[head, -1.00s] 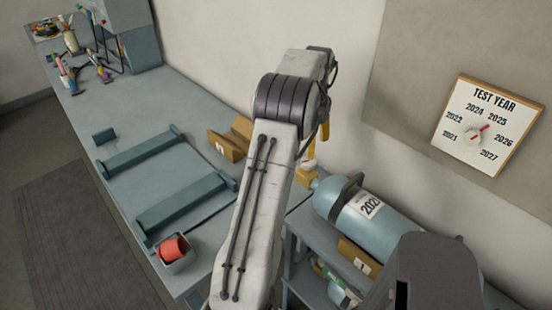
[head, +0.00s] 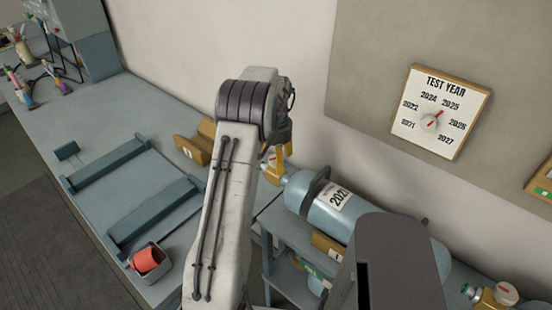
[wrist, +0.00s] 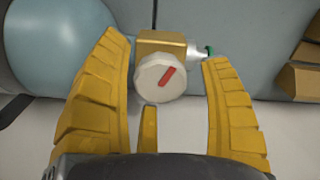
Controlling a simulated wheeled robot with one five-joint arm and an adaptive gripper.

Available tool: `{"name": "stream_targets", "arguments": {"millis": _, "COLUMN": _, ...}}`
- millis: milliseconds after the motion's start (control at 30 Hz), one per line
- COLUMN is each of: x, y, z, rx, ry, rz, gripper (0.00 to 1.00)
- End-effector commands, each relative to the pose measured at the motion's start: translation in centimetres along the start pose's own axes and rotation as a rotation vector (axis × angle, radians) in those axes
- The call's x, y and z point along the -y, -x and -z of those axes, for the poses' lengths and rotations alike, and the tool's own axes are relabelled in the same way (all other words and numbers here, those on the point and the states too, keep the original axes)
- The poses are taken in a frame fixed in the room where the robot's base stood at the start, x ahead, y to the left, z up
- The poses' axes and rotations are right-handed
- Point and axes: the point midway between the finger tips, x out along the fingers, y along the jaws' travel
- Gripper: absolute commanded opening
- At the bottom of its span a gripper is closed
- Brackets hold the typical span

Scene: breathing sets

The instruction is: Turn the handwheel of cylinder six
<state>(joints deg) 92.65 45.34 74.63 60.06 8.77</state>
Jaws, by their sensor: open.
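In the wrist view, a white round handwheel (wrist: 157,77) with a red mark sits on a brass valve block (wrist: 172,42). My gripper (wrist: 165,50) is open, with one yellow finger on each side of the handwheel and gaps between. The light blue cylinder (wrist: 58,38) is at the left of the wrist view. In the head view, my gripper (head: 278,150) is at the valve end of a blue cylinder (head: 302,192) lying on a shelf unit, with a "202…" label whose last digit is unclear. No number six is readable, and my arm hides part of the valve.
A "TEST YEAR" dial board (head: 439,112) hangs on the wall. Another brass valve with a white handwheel (head: 506,293) shows at lower right. The bench (head: 100,125) at left bears a blue rack (head: 155,208) and a grey box (head: 140,270) with a red item.

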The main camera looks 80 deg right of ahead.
Motion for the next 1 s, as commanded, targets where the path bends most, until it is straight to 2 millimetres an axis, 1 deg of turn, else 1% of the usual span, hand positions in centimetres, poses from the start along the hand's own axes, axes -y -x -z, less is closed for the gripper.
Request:
{"name": "stream_targets", "arguments": {"millis": 300, "x": 0.01, "y": -0.13, "z": 0.0, "rx": 0.0, "ry": 0.0, "rz": 0.0, "gripper": 0.73}}
{"name": "stream_targets", "arguments": {"millis": 900, "x": 0.01, "y": -0.13, "z": -0.01, "rx": 0.0, "ry": 0.0, "rz": 0.0, "gripper": 0.19}}
{"name": "stream_targets", "arguments": {"millis": 967, "x": 0.01, "y": -0.14, "z": -0.02, "rx": 0.001, "ry": 0.0, "rz": 0.0, "gripper": 0.14}}
{"name": "stream_targets", "arguments": {"millis": 1000, "x": 0.01, "y": -0.15, "z": -0.03, "rx": 0.001, "ry": 0.0, "rz": 0.0, "gripper": 0.13}}
